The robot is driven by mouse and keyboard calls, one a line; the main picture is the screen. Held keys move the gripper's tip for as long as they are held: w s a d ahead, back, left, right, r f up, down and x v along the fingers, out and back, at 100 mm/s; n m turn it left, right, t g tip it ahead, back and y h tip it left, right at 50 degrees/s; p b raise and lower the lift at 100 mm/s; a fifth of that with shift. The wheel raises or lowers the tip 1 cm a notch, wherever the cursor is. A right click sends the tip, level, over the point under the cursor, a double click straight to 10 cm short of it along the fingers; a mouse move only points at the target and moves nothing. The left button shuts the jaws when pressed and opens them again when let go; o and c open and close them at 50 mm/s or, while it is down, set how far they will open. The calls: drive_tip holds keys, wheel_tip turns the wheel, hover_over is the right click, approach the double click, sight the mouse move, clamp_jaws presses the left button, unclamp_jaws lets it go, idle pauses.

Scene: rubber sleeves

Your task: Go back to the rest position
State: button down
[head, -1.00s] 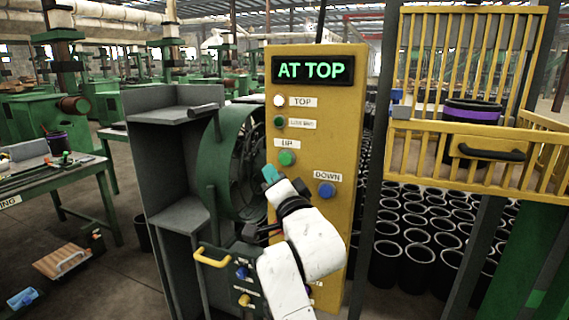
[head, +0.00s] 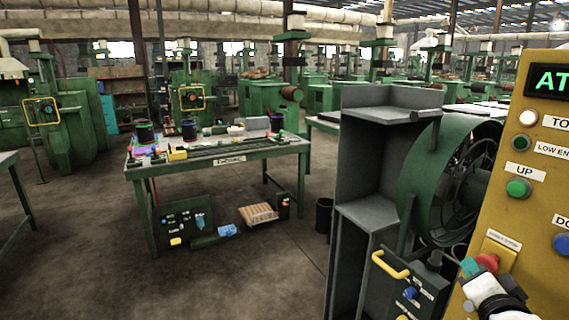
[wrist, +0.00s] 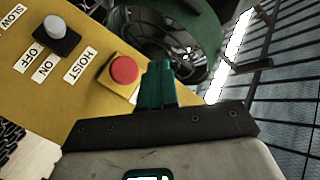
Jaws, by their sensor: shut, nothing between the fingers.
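My gripper (head: 469,267) is at the lower right of the head view, in front of the yellow control panel (head: 545,120). Its teal fingers also show in the wrist view (wrist: 158,80), closed together with nothing between them. Beside the fingers is a red stop button (wrist: 124,69) on a yellow box; it also shows in the head view (head: 487,262). I cannot tell whether the fingers touch it. The green UP button (head: 518,188) is above my gripper. The white arm is mostly cut off by the frame.
A grey shelf unit (head: 365,160) and a green drum fan (head: 425,180) stand left of the panel. A work table (head: 215,160) with several items stands further left.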

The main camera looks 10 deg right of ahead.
drive_tip(key=s+a+f+n+g+y, duration=0.25)
drive_tip(key=s+f, duration=0.35)
drive_tip(key=f, duration=0.4)
drive_tip(key=s+a+f+n+g+y, duration=0.1)
drive_tip(key=s+a+f+n+g, duration=0.4)
drive_tip(key=f, duration=0.5)
drive_tip(key=s+a+f+n+g+y, duration=0.1)
drive_tip(key=s+a+f+g, duration=0.1)
drive_tip(key=s, duration=0.4)
drive_tip(key=s+a+f+n+g, duration=0.1)
drive_tip(key=s+f+n+g, duration=0.1)
drive_tip(key=s+f, duration=0.2)
drive_tip(key=s+a+f+n+g+y, duration=0.1)
drive_tip(key=s+f, duration=0.3)
drive_tip(key=s, duration=0.6)
drive_tip(key=shift+s+a+n+g+y, duration=0.25)
drive_tip(key=shift+a+n+g+y, duration=0.1)
drive_tip(key=shift+a+n+g, duration=0.4)
